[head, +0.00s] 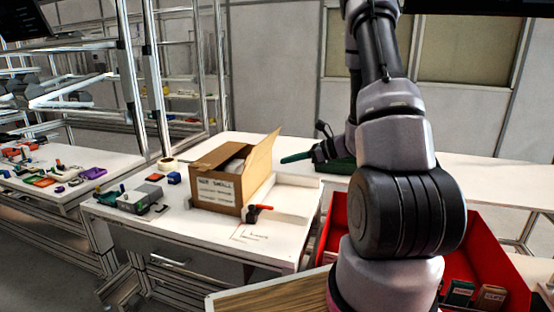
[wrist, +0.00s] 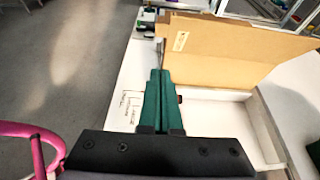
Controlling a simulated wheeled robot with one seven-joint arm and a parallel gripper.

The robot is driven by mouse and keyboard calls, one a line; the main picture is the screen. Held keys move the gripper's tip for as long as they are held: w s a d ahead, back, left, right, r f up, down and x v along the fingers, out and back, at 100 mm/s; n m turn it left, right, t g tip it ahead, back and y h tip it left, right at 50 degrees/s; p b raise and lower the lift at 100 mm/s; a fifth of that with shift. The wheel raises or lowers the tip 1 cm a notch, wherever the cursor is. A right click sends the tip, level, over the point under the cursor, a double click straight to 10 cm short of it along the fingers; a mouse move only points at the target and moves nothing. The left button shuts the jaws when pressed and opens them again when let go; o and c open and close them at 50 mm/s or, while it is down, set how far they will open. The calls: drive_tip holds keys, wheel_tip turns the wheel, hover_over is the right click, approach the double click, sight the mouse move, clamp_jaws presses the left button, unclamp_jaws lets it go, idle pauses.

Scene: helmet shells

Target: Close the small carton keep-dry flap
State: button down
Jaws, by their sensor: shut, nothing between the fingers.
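The small brown carton (head: 218,187) stands on the white table with a printed label on its front. Its flap (head: 262,157) stands open, tilted up and outward on the right side. In the wrist view the flap (wrist: 225,52) is a broad brown panel with a small label, beyond my fingertips. My gripper (head: 284,160) is just right of the flap, its green fingers pointing left toward it. In the wrist view my gripper (wrist: 160,74) is shut and empty. Its tips appear close to the flap's lower left part; I cannot tell whether they touch.
A red bin (head: 487,235) stands at right, beside my arm.

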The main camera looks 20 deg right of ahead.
approach(246, 162)
wheel_tip(246, 162, down, 4)
drive_tip(key=w+a, duration=0.2)
drive_tip(key=shift+w+a+r, duration=0.65)
drive_tip(key=shift+a+r, duration=0.05)
drive_tip(key=shift+a, duration=0.15)
drive_tip(key=shift+w+a+r, duration=0.1)
drive_tip(key=shift+a+r, duration=0.05)
drive_tip(key=shift+a, duration=0.05)
